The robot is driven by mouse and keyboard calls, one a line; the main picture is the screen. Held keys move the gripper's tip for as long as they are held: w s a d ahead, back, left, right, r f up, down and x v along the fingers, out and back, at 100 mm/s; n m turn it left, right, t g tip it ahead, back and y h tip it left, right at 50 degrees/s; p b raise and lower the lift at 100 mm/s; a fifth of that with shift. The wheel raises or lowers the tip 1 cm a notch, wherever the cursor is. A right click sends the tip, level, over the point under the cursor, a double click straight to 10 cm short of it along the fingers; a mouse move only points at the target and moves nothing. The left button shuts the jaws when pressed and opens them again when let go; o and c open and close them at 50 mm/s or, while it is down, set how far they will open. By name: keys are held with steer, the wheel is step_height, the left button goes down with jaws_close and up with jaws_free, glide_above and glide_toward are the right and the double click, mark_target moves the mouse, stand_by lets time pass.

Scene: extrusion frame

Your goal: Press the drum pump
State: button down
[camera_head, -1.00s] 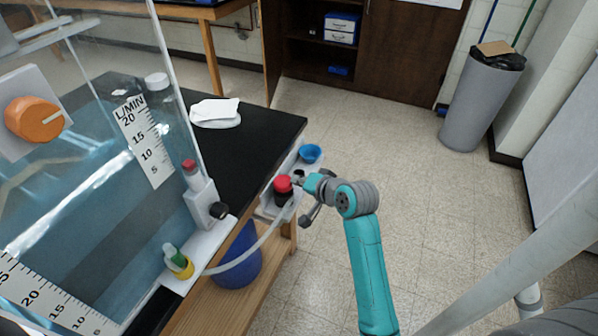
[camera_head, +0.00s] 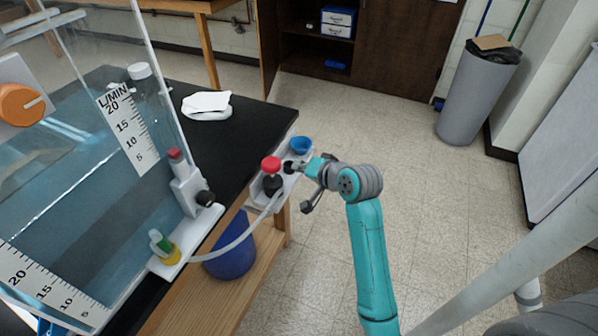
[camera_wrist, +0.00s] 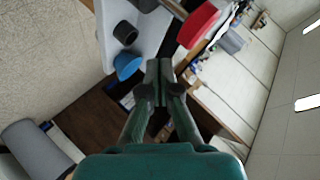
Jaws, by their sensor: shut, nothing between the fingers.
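The drum pump is a red mushroom-shaped knob (camera_head: 271,164) on a thin stem above a black body (camera_head: 272,186). It stands on a white shelf at the dark bench's end. The knob is up, with the stem showing beneath it. In the wrist view, the red knob (camera_wrist: 199,24) and its metal stem are at the upper right of my gripper (camera_wrist: 158,68). The fingers are shut and empty, apart from the knob. In the head view, my gripper (camera_head: 306,167) is just right of the pump, with its tips small and hard to make out.
A blue cup (camera_head: 301,145) and a black cup stand behind the pump on the white shelf (camera_head: 257,199). A hose (camera_head: 244,236) runs from the pump towards the clear-walled enclosure at left. A blue bucket (camera_head: 231,257) sits below. Open floor lies to the right.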

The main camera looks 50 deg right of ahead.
steer(key=d+v, duration=0.1)
steer(key=v, duration=0.7)
steer(key=shift+s+a+r, duration=0.2)
steer(key=shift+s+a, duration=0.05)
steer(key=shift+a, duration=0.25)
steer(key=shift+w, duration=0.1)
stand_by(3.0)
